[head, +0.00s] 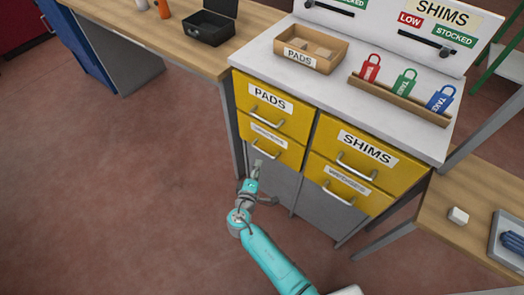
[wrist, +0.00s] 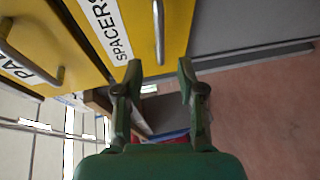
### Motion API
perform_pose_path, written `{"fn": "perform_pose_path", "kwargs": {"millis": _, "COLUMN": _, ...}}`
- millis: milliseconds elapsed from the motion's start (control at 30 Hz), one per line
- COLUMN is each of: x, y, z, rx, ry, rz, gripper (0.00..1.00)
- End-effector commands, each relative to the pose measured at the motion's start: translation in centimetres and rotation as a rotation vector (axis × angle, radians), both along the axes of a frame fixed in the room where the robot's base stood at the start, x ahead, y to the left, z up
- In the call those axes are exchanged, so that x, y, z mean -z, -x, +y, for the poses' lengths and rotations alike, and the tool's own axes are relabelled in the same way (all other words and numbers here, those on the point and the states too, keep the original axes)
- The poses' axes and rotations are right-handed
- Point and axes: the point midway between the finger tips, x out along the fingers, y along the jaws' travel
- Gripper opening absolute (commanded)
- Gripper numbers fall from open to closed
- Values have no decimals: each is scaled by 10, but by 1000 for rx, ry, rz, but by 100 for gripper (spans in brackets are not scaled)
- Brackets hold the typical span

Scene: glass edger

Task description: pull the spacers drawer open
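The spacers drawer is the yellow lower-left drawer (head: 246,128) of the cabinet, under the PADS drawer. It looks shut. Its label (wrist: 104,28) reads SPACERS in the wrist view. Its metal bar handle (head: 262,149) also shows in the wrist view (wrist: 158,32). My gripper (head: 258,166) is just below and in front of that handle. In the wrist view my gripper (wrist: 159,70) has its two fingers apart with nothing held. The handle's near end lines up with the gap between the fingertips. I cannot tell whether they touch.
The PADS drawer (head: 241,96) is directly above, and the SHIMS drawer (head: 325,130) is at right with another drawer below it. Grey panels (head: 275,183) lie under the drawers. A wooden bench (head: 190,50) stands left. The floor (head: 130,190) is clear at front left.

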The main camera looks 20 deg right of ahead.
Motion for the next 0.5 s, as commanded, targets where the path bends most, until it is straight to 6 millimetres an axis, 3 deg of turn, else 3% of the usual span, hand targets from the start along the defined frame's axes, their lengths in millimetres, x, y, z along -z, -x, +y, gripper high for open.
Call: {"fn": "perform_pose_path", "kwargs": {"millis": 500, "x": 14, "y": -69, "z": -43, "rx": 1, "ry": 0, "rz": 1, "gripper": 39}}
